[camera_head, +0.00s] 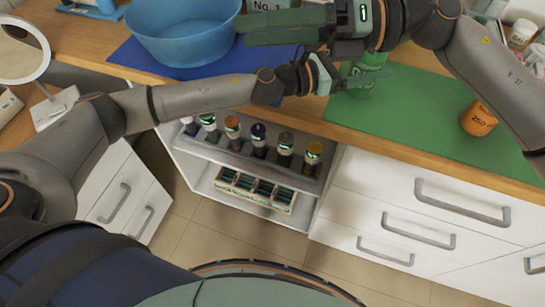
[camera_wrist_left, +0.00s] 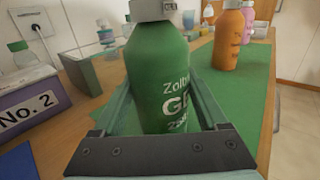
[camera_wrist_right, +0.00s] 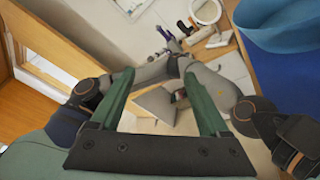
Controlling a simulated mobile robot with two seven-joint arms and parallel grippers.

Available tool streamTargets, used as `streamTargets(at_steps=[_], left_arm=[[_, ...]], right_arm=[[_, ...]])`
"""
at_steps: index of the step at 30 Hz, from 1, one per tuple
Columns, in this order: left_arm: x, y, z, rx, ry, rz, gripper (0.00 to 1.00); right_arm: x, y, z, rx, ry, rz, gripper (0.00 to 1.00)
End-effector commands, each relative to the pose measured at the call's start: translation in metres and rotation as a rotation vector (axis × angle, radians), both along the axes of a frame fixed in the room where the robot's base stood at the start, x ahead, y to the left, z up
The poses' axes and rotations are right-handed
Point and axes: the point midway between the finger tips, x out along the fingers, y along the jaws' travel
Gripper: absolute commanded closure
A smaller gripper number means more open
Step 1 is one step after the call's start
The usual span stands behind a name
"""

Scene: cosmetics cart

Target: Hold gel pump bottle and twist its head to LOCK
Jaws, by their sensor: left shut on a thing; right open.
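The green gel bottle (camera_head: 368,75) stands on the green mat (camera_head: 425,95), partly covered by my arms in the head view. In the left wrist view the bottle (camera_wrist_left: 160,75) is upright, with a pale grey collar (camera_wrist_left: 153,10) on top; the rest of its head is cut off. My left gripper (camera_head: 352,80) is shut on the bottle's body, one finger on each side. My right gripper (camera_head: 285,28) is above the table near the bottle, open, its fingers pointing left. In the right wrist view nothing is between the fingers (camera_wrist_right: 163,90).
An orange bottle (camera_head: 478,118) stands right on the mat; a pink bottle (camera_wrist_left: 248,22) shows behind it in the left wrist view. A blue bowl (camera_head: 185,35) sits on a blue mat at left. A mirror (camera_head: 22,55) is far left. Several small bottles fill the open shelf (camera_head: 225,155) below.

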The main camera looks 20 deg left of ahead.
Motion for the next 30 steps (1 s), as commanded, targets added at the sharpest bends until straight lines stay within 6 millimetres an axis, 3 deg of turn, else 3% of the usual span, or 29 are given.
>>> streamTargets(at_steps=[7,12,20,30], left_arm=[[0.000,0.000,0.000,0.000,0.000,0.000,1.00],[0.000,0.000,0.000,0.000,0.000,0.000,1.00],[0.000,0.000,0.000,0.000,0.000,0.000,1.00],[0.000,0.000,0.000,0.000,0.000,0.000,1.00]], right_arm=[[-0.010,0.001,-0.002,0.181,0.181,-0.060,0.21],[-0.010,-0.003,-0.015,0.250,0.314,-0.121,0.21],[-0.014,-0.012,-0.059,0.267,0.531,-0.220,0.21],[-0.033,-0.024,-0.123,0.215,0.780,-0.321,0.21]])
